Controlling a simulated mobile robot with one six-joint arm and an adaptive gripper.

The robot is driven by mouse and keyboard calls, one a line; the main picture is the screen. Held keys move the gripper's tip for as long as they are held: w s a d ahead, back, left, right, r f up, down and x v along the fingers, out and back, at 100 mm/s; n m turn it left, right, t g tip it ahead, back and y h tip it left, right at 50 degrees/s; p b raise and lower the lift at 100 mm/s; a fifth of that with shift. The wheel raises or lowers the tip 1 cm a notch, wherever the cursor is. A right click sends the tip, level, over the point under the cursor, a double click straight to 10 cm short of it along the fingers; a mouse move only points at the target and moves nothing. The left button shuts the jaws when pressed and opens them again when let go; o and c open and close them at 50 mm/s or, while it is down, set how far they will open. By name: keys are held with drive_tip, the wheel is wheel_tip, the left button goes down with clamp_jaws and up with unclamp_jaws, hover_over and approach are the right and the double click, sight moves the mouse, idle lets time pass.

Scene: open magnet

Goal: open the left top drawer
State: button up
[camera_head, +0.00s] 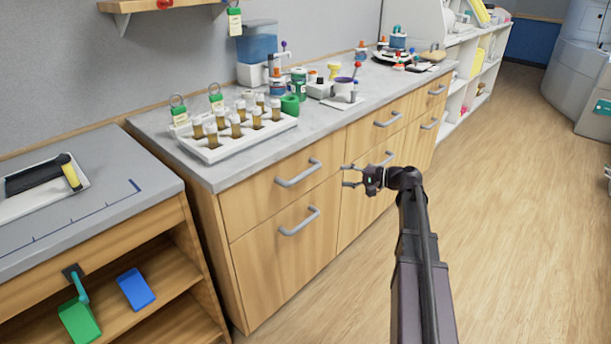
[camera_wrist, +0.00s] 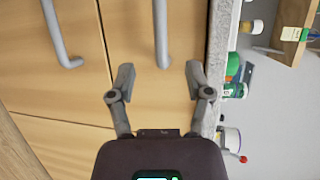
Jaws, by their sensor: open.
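The left top drawer (camera_head: 262,196) is a closed wooden front under the grey counter, with a grey bar handle (camera_head: 298,174). In the wrist view, which is turned sideways, that drawer front (camera_wrist: 135,40) and its handle (camera_wrist: 161,35) show ahead of my gripper. My gripper (camera_head: 345,176) is open and empty, in front of the cabinet and to the right of the handle. In the wrist view my gripper's fingertips (camera_wrist: 160,74) stand either side of the line of the handle, whose near end lies close to the gap. I see no contact.
A lower drawer handle (camera_head: 300,221) sits below, with more closed drawers to the right. The counter (camera_head: 330,125) carries a white rack (camera_head: 215,152) of vials and lab items. An open shelf unit (camera_head: 150,275) stands at left. The wooden floor (camera_head: 510,230) at right is clear.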

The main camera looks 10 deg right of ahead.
sight(308, 174)
drive_tip(key=b+x, duration=0.2)
drive_tip(key=x, duration=1.1)
drive_tip(key=shift+w+a+f, duration=0.15)
drive_tip(key=shift+w+a, duration=0.05)
drive_tip(key=shift+a, duration=0.05)
clamp_jaws()
